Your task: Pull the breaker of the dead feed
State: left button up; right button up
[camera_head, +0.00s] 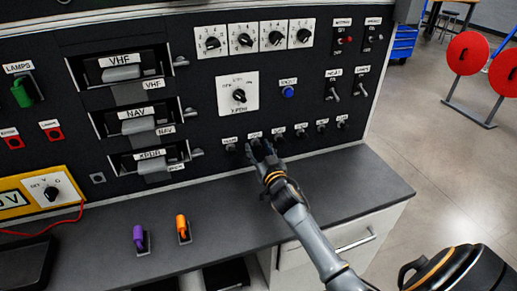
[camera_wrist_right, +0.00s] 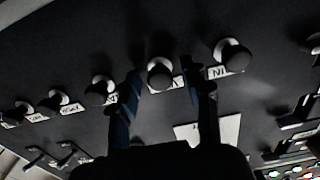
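A row of several black breaker knobs runs along the bottom of the black panel, each with a small white label too blurred to read surely. The leftmost knob (camera_head: 230,148) is clear of my gripper. My right gripper (camera_head: 262,150) is at the second knob from the left and partly hides it in the head view. In the right wrist view my right gripper (camera_wrist_right: 162,88) is open, with one finger on each side of that second knob (camera_wrist_right: 160,74); gaps show between knob and fingers. The leftmost knob also shows there (camera_wrist_right: 234,56). My left gripper is not in view.
Above the row are a rotary selector (camera_head: 239,95), a blue button (camera_head: 288,92) and several dials. VHF, NAV and another module sit at left. A grey counter (camera_head: 330,190) lies below, with purple (camera_head: 138,236) and orange (camera_head: 182,226) handles. Red discs (camera_head: 467,53) stand at right.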

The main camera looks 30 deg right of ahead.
grip_shut()
jog(key=shift+s, duration=0.25)
jog(key=shift+s+a+p, duration=0.15)
jog(key=shift+s+p, duration=0.15)
jog(key=shift+o, duration=2.2)
grip_release()
